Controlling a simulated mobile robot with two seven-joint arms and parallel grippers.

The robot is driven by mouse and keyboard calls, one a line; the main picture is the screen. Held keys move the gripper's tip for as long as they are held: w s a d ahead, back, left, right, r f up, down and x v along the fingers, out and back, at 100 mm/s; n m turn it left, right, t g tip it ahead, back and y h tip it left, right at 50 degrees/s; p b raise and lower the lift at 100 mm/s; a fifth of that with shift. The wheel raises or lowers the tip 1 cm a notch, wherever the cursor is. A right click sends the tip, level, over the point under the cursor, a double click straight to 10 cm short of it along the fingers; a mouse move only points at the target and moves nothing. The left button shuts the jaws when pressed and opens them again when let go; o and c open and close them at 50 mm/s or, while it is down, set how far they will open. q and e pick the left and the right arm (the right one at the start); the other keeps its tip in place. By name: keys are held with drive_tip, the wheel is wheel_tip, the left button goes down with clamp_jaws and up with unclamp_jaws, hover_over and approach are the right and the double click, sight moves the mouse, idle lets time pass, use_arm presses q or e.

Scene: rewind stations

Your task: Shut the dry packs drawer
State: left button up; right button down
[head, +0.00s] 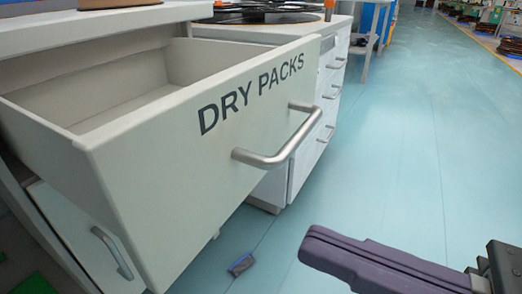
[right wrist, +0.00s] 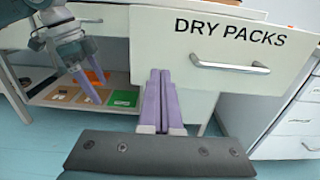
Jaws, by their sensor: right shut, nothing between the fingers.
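The dry packs drawer (head: 170,165) is pulled well out. Its pale front is lettered DRY PACKS, and the part of its inside that shows is empty. Its bar handle (head: 280,145) is clear of both grippers; it also shows in the right wrist view (right wrist: 230,67). My right gripper (head: 308,243) is shut and empty, in front of and below the drawer front in the head view. In the right wrist view its fingers (right wrist: 158,75) point at the drawer's left part; contact cannot be told. My left gripper (right wrist: 97,82) appears open, left of the drawer.
A lower door or drawer with its own handle (head: 112,252) sits beneath. A white drawer cabinet (head: 318,125) stands beyond the drawer. A shelf with orange and green cards (right wrist: 122,98) lies under the bench. The blue floor (head: 420,150) to the right is open.

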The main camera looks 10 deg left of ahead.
sight(190, 190)
drive_tip(key=x, duration=0.9)
drive_tip(key=shift+w+a, duration=0.1)
drive_tip(key=shift+a, duration=0.25)
drive_tip(key=shift+a, duration=0.15)
